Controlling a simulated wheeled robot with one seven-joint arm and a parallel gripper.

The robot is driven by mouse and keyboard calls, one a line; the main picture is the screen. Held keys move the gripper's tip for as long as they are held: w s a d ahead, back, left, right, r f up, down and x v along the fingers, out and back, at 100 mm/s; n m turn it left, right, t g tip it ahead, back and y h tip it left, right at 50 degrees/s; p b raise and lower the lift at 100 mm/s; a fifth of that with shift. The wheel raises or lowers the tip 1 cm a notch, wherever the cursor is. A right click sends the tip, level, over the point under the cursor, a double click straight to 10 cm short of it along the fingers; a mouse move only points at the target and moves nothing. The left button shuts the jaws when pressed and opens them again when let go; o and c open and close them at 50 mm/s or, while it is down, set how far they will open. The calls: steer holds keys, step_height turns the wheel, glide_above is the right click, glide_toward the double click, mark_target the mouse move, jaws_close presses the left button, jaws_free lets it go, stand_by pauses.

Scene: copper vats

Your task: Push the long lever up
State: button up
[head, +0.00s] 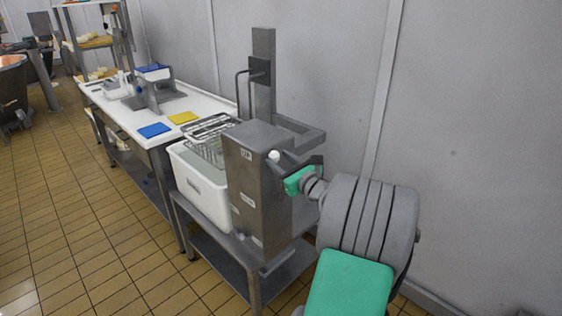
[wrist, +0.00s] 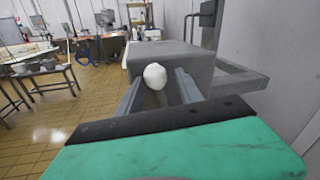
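The lever's white round knob (head: 274,156) shows at the upper side of a grey metal box (head: 258,190), just in front of my gripper (head: 287,163). In the wrist view the knob (wrist: 155,76) lies between the far ends of my two grey fingers (wrist: 158,86). The fingers are apart, with gaps beside the knob. I cannot tell whether either finger touches it. The box (wrist: 172,55) fills the space just beyond the knob.
A white tub (head: 200,190) with a wire rack (head: 212,127) stands left of the box on a metal stand (head: 225,250). A white worktable (head: 185,106) with blue and yellow cloths runs behind. The wall (head: 470,120) is close on the right. Tiled floor is open at left.

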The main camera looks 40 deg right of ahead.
steer(key=shift+o, duration=0.4)
steer(key=shift+a, duration=0.1)
steer(key=shift+s, duration=0.1)
steer(key=s, duration=0.7)
steer(key=shift+s+a+b, duration=0.3)
steer(key=shift+a, duration=0.1)
steer(key=shift+r, duration=0.1)
